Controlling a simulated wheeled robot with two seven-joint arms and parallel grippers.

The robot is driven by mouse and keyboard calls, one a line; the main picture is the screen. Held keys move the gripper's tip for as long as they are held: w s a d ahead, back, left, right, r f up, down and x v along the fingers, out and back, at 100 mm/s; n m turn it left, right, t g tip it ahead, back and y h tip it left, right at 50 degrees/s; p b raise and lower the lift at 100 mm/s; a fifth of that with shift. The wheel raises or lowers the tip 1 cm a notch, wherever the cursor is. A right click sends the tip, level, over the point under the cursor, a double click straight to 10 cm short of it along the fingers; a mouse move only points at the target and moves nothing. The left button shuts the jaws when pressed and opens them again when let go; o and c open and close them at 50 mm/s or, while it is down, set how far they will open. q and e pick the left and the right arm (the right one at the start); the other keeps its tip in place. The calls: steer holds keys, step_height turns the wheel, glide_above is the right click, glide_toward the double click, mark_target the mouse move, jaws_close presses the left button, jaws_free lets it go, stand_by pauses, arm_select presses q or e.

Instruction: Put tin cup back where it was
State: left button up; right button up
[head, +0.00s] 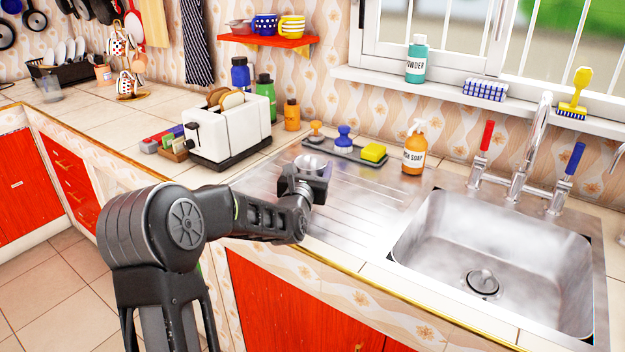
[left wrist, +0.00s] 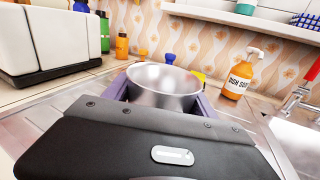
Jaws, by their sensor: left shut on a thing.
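The tin cup (left wrist: 163,82) is a shiny round metal vessel held upright between the fingers of my left gripper (left wrist: 160,100). In the head view the left gripper (head: 308,182) is over the sink's ribbed drainboard, and the cup's rim (head: 311,163) shows just beyond it. The cup's lower part is hidden by the gripper. The gap between cup and drainboard is hard to tell. My right gripper is not in view.
A grey tray (head: 345,153) with brushes and a yellow sponge (head: 373,153) lies behind the gripper. A soap bottle (head: 413,150) and the sink (head: 490,255) are to the right. A white toaster (head: 228,130) stands left. A red shelf (head: 268,41) holds cups.

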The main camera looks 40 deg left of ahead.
arm_select(q)
step_height(320, 180, down, 4)
steer(key=shift+r, duration=0.15)
stand_by(0.3)
steer(key=o, duration=1.6)
steer(key=shift+c, duration=0.2)
steer(key=b+v, duration=0.1)
steer(key=v, duration=1.1)
